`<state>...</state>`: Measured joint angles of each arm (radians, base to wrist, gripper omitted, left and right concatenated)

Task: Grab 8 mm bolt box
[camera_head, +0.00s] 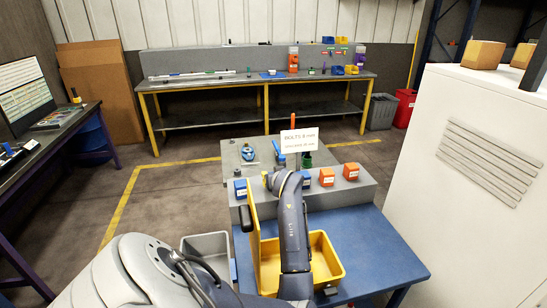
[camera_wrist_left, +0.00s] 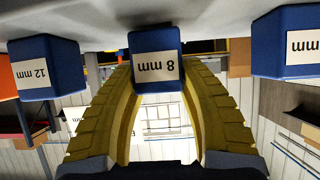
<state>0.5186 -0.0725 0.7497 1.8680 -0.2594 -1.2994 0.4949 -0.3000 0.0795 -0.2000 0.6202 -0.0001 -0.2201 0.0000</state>
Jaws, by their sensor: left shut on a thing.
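The 8 mm bolt box is a small blue box with a white "8 mm" label, upside down in the left wrist view (camera_wrist_left: 155,42). My left gripper (camera_wrist_left: 155,70) has its two yellow, ridged fingers on either side of the box and is shut on it. In the head view my left gripper (camera_head: 268,181) is at the grey ledge (camera_head: 337,197), and my wrist hides most of the box. I cannot tell whether the box still touches the ledge. My right gripper is not in view.
A blue 12 mm box (camera_wrist_left: 45,70) and another blue box (camera_wrist_left: 287,42) flank the held one. Orange boxes (camera_head: 327,177) stand further right on the ledge. A sign (camera_head: 295,140) reads "BOLTS 8 mm". A yellow bin (camera_head: 325,262) sits on the blue table (camera_head: 385,255) beneath my arm.

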